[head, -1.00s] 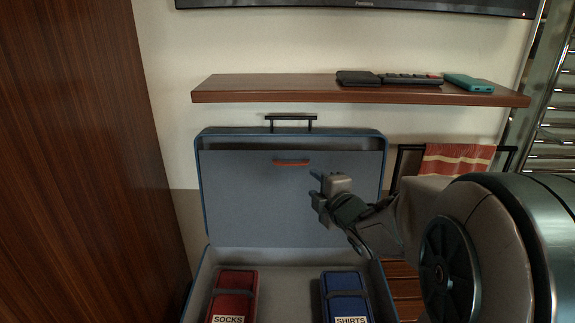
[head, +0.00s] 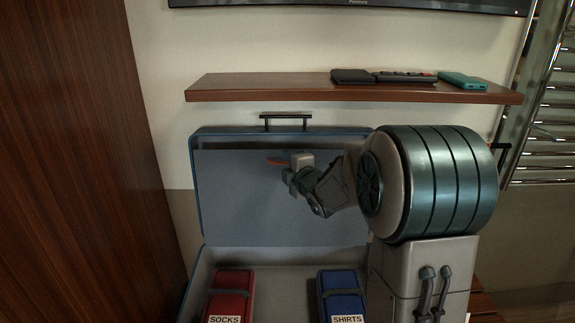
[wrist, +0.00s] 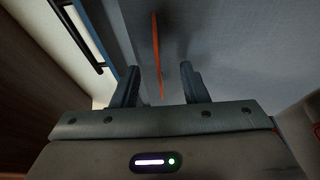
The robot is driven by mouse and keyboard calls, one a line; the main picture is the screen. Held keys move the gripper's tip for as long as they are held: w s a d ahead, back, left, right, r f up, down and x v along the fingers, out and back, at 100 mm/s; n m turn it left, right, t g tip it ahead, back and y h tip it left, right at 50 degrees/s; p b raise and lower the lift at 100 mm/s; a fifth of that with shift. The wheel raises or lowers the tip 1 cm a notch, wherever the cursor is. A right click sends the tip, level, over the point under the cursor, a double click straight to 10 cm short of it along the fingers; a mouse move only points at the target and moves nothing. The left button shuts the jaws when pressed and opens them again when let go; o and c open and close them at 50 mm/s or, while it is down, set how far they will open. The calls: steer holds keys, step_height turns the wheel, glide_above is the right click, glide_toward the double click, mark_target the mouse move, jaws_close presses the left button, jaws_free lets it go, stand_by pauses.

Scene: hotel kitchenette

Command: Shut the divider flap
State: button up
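The divider flap (head: 235,200) is a grey panel standing up against the inside of the raised lid of a blue suitcase (head: 197,190). A dark gap shows between its top edge and the lid. An orange pull tab (head: 273,161) sits near its top edge. My gripper (head: 284,167) is at the tab and hides its right part in the head view. In the wrist view my gripper (wrist: 158,80) is open, and the orange tab (wrist: 155,45) runs between its two fingers. I cannot tell whether either finger touches it.
The suitcase base holds a red pouch labelled SOCKS (head: 232,285) and a blue pouch labelled SHIRTS (head: 342,283). A wooden shelf (head: 270,92) with small dark items and a teal one is above the lid. A wooden panel (head: 70,170) stands at left, a metal rack (head: 555,110) at right.

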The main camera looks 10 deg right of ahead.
steer(key=shift+w, duration=0.2)
jaws_close()
steer(key=shift+s+a+f+b, duration=0.1)
steer(key=shift+a+f+b, duration=0.05)
steer(key=shift+b, duration=0.2)
